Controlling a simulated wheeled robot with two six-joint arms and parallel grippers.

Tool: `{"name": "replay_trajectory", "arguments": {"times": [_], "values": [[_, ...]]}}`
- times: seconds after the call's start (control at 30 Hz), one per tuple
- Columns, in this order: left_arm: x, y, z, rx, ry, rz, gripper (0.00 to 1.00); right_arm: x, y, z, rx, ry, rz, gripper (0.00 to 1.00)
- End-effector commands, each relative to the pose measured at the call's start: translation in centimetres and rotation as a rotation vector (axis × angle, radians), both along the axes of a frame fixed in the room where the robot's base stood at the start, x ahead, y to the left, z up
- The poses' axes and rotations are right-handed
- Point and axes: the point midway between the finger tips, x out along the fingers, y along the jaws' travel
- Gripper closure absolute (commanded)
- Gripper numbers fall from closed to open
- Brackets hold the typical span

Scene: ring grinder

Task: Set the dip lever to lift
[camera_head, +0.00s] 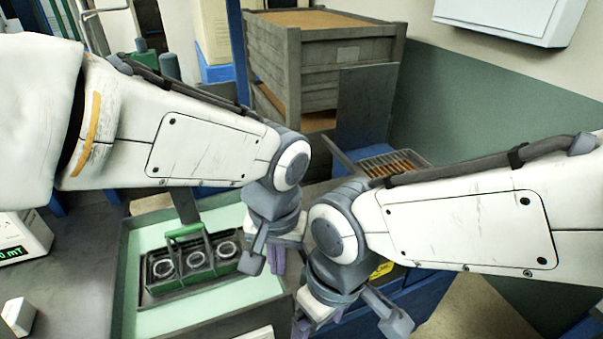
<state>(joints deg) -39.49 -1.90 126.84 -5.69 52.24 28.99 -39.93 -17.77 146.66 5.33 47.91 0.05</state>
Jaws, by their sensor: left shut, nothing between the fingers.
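I cannot make out a dip lever for certain in the head view; my arms hide part of the middle. A green tray (137,275) holds a dark rack (155,288) with several rings and a green handle (185,231). My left gripper (277,261), with purple fingers, is shut and empty, pointing down to the right of the rack and apart from it. My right gripper (319,322) is at the bottom middle, its purple fingers apart, with their tips partly cut off or hidden.
A grey wooden crate (320,55) stands at the back. A wire rack (385,162) with brown strips lies beyond my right arm. A meter with a green display (14,253) is at the left edge. The grey bench (80,265) left of the tray is mostly clear.

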Motion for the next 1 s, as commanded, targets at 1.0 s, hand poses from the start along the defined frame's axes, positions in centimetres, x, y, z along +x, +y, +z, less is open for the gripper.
{"name": "replay_trajectory", "arguments": {"times": [1.0], "values": [[15.2,-4.0,2.5,0.076,-0.219,0.568,1.00,0.0,0.0,13.7,-0.001,0.001,0.001,0.12]]}}
